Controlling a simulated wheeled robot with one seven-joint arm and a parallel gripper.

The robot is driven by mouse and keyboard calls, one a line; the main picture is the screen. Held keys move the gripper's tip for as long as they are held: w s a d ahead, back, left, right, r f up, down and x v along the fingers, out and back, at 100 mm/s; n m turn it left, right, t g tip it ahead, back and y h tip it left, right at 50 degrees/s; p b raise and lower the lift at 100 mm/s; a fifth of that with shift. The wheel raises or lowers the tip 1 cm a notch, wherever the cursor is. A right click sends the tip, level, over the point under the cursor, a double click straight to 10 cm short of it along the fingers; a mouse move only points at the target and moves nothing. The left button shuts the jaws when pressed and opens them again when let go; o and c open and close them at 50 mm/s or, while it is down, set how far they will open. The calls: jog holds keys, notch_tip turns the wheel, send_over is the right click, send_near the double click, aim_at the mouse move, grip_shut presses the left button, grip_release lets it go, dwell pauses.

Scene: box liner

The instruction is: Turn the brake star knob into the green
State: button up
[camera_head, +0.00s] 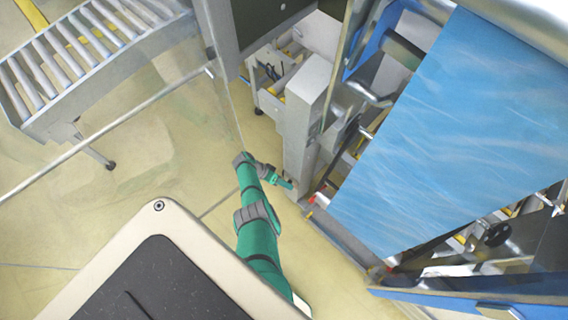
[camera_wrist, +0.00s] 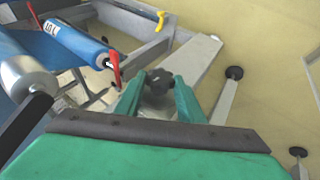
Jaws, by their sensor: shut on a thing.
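The brake star knob (camera_wrist: 160,78) is a small dark lobed knob, seen in the wrist view between the tips of my green fingers. My gripper (camera_wrist: 158,84) is shut on it, with one finger on each side. In the head view my gripper (camera_head: 287,184) reaches the lower end of a grey machine post (camera_head: 300,130), and the knob is too small or hidden to make out there. No green zone or scale mark can be made out by the knob in either view.
A wide blue film sheet (camera_head: 450,130) slopes beside the post. In the wrist view a red lever (camera_wrist: 115,70), a second red lever and a yellow lever (camera_wrist: 161,20) stand near a blue roll (camera_wrist: 78,42). A roller conveyor (camera_head: 75,50) stands upper left. Open floor lies left of my arm.

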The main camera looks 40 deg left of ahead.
jog(key=shift+s+d+f, duration=0.1)
jog(key=shift+s+f, duration=0.05)
jog(key=o, duration=1.1)
jog(key=shift+c, duration=0.2)
jog(key=v, duration=1.1)
jog(key=shift+d, duration=0.1)
